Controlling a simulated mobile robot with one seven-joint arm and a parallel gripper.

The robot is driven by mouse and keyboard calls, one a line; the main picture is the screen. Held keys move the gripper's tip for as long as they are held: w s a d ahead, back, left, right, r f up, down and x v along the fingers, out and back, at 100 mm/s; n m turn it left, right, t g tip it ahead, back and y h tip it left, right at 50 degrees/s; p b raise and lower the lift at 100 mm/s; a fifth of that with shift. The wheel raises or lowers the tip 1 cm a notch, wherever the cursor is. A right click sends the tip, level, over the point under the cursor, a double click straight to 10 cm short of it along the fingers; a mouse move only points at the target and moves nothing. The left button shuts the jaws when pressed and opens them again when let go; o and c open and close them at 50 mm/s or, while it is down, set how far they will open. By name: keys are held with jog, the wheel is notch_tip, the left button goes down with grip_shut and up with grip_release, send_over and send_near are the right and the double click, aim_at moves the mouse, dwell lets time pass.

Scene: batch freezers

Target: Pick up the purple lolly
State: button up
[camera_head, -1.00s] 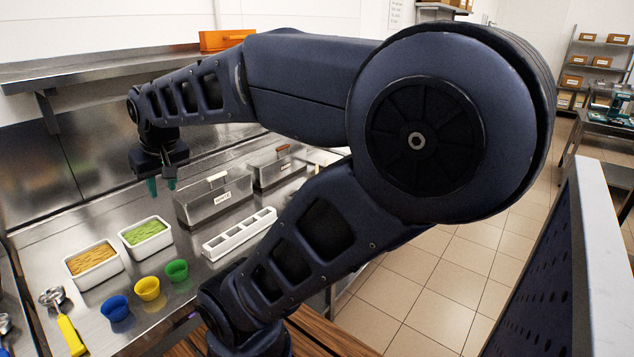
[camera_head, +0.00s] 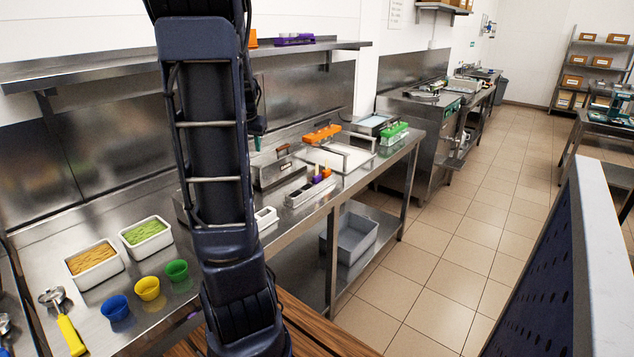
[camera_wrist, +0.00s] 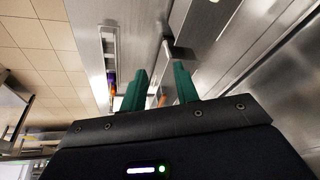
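A white slotted rack (camera_head: 297,199) lies on the steel counter right of my arm in the head view.
A lidded steel container (camera_head: 275,172) stands behind the rack. Orange moulds (camera_head: 322,134) and green moulds (camera_head: 393,132) stand farther right. Two food tubs (camera_head: 95,266) and coloured cups (camera_head: 147,288) are at left. A wall shelf (camera_head: 90,72) hangs above.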

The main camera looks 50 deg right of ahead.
jog(key=s+d+f+m+g+h, duration=0.1)
jog(key=s+d+f+m, duration=0.1)
jog(key=d, duration=0.4)
jog(key=s+d+f+m, duration=0.1)
jog(key=d+f, duration=0.1)
jog(key=d, duration=0.4)
jog(key=m+g, duration=0.2)
send_near(317, 175)
jog(key=shift+h, duration=0.3)
jog(key=shift+d+x, duration=0.25)
jog(key=shift+x, duration=1.5)
jog(key=shift+d+x, duration=0.25)
jog(key=shift+x, duration=1.45)
jog(key=shift+w+r, duration=0.1)
jog(key=shift+r, duration=0.1)
grip_shut()
